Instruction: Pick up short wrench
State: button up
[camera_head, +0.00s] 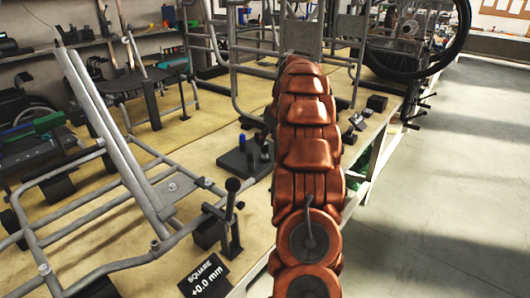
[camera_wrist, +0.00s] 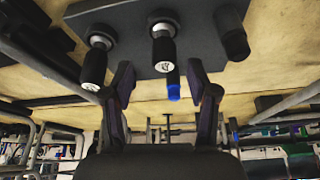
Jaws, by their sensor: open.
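No part is clearly readable as the short wrench. In the wrist view, a dark block (camera_wrist: 200,20) carries upright black handles. The left handle (camera_wrist: 94,62) and the middle handle (camera_wrist: 164,45) have white marks on their ends and grey collars. A plain black handle (camera_wrist: 234,42) is at the right. A blue-tipped piece (camera_wrist: 173,86) shows just below the middle handle. My gripper (camera_wrist: 160,82) is open, with its fingers apart on either side of the middle handle's line; contact cannot be told. In the head view, the block (camera_head: 232,165) stands left of my arm, which hides my gripper.
The yellow-topped bench (camera_head: 205,145) holds a grey tubular frame (camera_head: 140,160) at the left and a black clamp (camera_head: 230,215) nearer the front. A large wheel (camera_head: 425,70) is at the back right. Open floor (camera_head: 450,190) lies right of the bench.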

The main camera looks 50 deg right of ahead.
aim_at(266, 144)
jog(key=shift+s+a+x, duration=0.1)
jog(key=shift+a+x, duration=0.05)
jog(key=shift+x, duration=1.1)
jog(key=shift+s+a+x, duration=0.1)
jog(key=shift+a+x, duration=0.05)
jog(key=shift+x, duration=1.1)
jog(key=shift+f, duration=0.1)
grip_shut()
